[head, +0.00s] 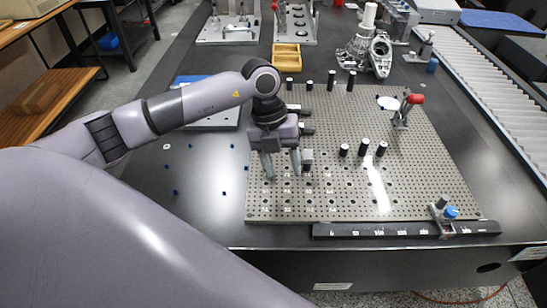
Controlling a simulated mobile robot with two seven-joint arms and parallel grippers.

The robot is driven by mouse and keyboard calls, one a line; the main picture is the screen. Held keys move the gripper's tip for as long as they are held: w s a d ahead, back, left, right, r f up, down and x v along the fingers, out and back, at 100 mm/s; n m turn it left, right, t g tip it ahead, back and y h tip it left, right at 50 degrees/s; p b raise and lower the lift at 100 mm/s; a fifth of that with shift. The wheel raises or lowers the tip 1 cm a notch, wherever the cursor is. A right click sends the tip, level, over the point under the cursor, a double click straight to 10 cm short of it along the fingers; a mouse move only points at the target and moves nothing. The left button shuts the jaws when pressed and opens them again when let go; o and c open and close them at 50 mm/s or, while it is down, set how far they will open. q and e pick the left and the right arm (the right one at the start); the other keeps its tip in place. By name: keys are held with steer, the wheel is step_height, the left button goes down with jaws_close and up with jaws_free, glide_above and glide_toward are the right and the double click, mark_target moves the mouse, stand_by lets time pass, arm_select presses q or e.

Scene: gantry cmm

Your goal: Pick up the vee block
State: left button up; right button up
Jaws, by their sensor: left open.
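My left gripper (283,173) points down over the left part of the perforated fixture plate (400,185), with its two fingers apart and nothing seen between them. A small grey block (307,157), which looks like the vee block, stands on the plate just to the right of the right finger. It is small in the picture and its groove cannot be made out. Whether the finger touches it cannot be told. My right gripper is not in view.
Several black posts stand on the plate, some behind and some right of the gripper. A red-handled clamp (407,108) stands at right. A rail with a blue knob (451,212) runs along the front. A yellow tray (290,57) and metal casting (368,50) lie behind.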

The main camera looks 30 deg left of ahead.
arm_select(q)
steer(key=w+a+y, duration=0.1)
steer(key=a, duration=0.1)
steer(key=a+r+n+y, duration=0.1)
steer(key=a, duration=0.1)
steer(key=w+a+y, duration=0.1)
steer(key=a, duration=0.1)
steer(key=shift+w+a+r, duration=0.25)
steer(key=shift+w+r, duration=0.05)
steer(key=shift+r, duration=0.1)
steer(key=shift+a+f+n, duration=0.2)
steer(key=shift+f+n, duration=0.05)
steer(key=shift+n, duration=0.05)
steer(key=f, duration=0.6)
steer(key=shift+w+d+f, duration=0.2)
steer(key=shift+w+d, duration=0.15)
steer(key=shift+w, duration=0.05)
jaws_close()
